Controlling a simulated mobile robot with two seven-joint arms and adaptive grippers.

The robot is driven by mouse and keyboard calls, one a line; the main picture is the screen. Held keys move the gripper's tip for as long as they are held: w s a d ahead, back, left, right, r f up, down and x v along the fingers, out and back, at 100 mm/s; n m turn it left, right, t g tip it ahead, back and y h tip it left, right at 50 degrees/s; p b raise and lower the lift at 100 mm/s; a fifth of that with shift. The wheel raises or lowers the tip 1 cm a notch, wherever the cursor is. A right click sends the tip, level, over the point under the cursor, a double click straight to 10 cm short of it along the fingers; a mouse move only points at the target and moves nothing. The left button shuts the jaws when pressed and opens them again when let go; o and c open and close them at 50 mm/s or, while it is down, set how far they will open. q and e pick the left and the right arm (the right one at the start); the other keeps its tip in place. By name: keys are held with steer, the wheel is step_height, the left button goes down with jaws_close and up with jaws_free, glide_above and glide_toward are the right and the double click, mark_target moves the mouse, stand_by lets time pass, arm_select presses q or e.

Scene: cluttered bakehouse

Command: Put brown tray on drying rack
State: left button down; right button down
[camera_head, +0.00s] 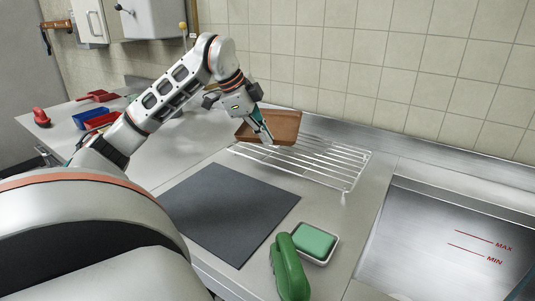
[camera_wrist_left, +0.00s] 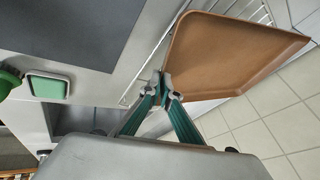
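The brown tray (camera_head: 283,124) is at the back left part of the wire drying rack (camera_head: 335,165), overlapping it in the head view. My left gripper (camera_head: 265,137) is at the tray's near left edge. In the left wrist view, the left gripper's green fingers (camera_wrist_left: 165,80) come together on a corner of the brown tray (camera_wrist_left: 225,55), and the tray reaches away from them. I cannot tell whether the tray's underside touches the rack wires. Part of the rack (camera_wrist_left: 150,70) shows behind the tray. My right gripper is not in view.
A dark mat (camera_head: 228,210) lies in front of the rack. A green sponge in a white dish (camera_head: 314,241) and a green-handled item (camera_head: 289,268) lie near the front. A steel sink (camera_head: 430,240) is at right. Blue and red containers (camera_head: 92,118) stand at left. A tiled wall is behind.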

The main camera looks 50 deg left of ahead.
arm_select(q)
step_height(320, 180, down, 6)
steer(key=shift+a+f, duration=0.1)
steer(key=shift+f, duration=0.15)
steer(key=shift+r, duration=0.1)
steer(key=c, duration=2.3)
jaws_free()
steer(key=v, duration=1.2)
steer(key=shift+s+p, duration=0.15)
steer(key=shift+p, duration=0.2)
